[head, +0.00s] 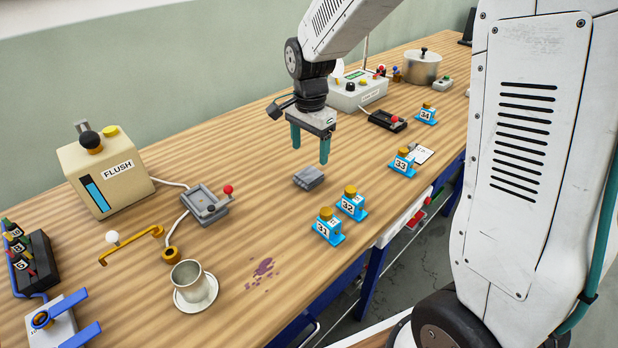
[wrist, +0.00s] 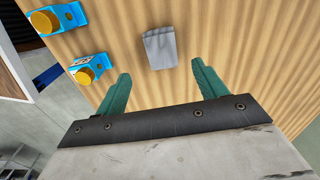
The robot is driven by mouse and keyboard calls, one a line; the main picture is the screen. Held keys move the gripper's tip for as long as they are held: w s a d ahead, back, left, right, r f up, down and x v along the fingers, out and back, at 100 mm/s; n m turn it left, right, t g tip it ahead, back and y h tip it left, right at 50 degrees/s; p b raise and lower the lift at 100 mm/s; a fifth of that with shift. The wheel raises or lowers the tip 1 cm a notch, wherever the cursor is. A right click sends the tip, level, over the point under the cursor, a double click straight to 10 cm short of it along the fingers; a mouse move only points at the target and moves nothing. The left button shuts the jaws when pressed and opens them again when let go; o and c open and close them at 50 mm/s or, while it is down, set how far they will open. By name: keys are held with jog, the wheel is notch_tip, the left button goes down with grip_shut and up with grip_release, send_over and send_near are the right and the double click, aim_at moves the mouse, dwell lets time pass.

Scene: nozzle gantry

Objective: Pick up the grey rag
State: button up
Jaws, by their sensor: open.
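The grey rag (head: 309,178) lies folded on the wooden bench, near the middle of the head view. It also shows in the wrist view (wrist: 160,48), just beyond the fingertips and roughly between their lines. My gripper (head: 310,156) hangs above the bench, with its two green fingers pointing down over the rag's far side. The gripper (wrist: 159,72) is open and empty, and its fingers are apart from the rag. The rag is fully visible in both views.
Blue blocks with yellow knobs, numbered 31 (head: 327,228), 32 (head: 351,205) and 33 (head: 402,163), stand along the bench's front edge. A grey tray with a red-knobbed lever (head: 204,206) is to the left. A metal cup (head: 194,284) and purple stain (head: 262,268) are nearer. Bench around the rag is clear.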

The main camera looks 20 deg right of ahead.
aim_at(308, 173)
jog(key=shift+w+f, duration=0.25)
jog(key=shift+f, duration=0.25)
notch_tip(308, 173, down, 8)
jog(key=shift+s+a+r, duration=0.1)
jog(key=shift+r, duration=0.15)
jog(key=c, duration=1.1)
